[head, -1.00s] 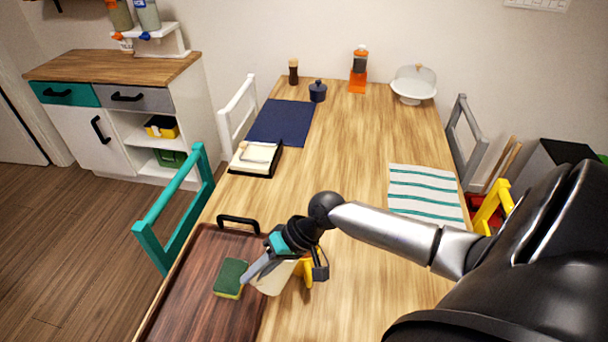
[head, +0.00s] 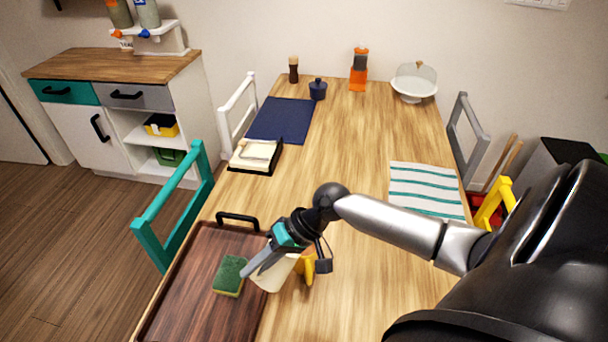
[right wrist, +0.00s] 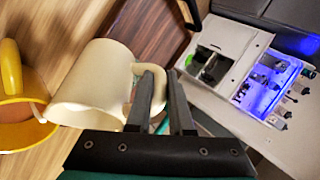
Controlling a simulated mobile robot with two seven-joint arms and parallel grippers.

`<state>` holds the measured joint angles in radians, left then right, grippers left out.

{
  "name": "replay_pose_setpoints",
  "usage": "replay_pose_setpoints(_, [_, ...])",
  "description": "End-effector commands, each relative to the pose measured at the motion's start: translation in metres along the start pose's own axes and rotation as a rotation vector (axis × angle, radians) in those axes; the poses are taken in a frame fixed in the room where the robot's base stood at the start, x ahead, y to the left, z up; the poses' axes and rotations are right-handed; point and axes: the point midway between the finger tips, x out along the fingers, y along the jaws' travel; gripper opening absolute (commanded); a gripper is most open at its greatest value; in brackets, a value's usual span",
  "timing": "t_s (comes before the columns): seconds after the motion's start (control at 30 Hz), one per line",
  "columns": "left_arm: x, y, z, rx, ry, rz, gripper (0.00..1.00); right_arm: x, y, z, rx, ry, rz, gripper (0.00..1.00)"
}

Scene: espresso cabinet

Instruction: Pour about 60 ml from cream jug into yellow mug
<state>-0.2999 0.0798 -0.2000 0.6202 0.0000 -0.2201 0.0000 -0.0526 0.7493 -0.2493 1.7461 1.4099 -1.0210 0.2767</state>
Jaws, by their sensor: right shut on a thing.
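The cream jug (head: 272,278) is off-white and held at the right edge of the wooden tray, beside the yellow mug (head: 307,266). My right gripper (head: 252,270) is shut on the jug's handle. In the right wrist view, the fingers (right wrist: 160,98) close on that handle and the jug (right wrist: 95,75) is tilted, its mouth toward the yellow mug (right wrist: 11,78). The jug's rim is close to the mug's rim; I cannot tell whether they touch. The mug is cut off by the frame's left edge. No stream of liquid shows, and the jug's contents are hidden. My left gripper is not in view.
The dark wooden tray (head: 195,290) with a black handle holds a green and yellow sponge (head: 230,276). A striped cloth (head: 425,190) lies at the right. A napkin holder (head: 256,156) and navy mat (head: 283,121) are farther back. The table's middle is clear.

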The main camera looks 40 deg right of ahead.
Motion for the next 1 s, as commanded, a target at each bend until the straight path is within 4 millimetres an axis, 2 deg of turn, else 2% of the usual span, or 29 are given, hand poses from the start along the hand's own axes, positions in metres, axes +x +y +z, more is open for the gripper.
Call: replay_pose_setpoints(1.0, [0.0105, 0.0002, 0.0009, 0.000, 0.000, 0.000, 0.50, -0.0065, -0.0019, -0.0025, 0.019, -0.009, -0.048, 0.00])
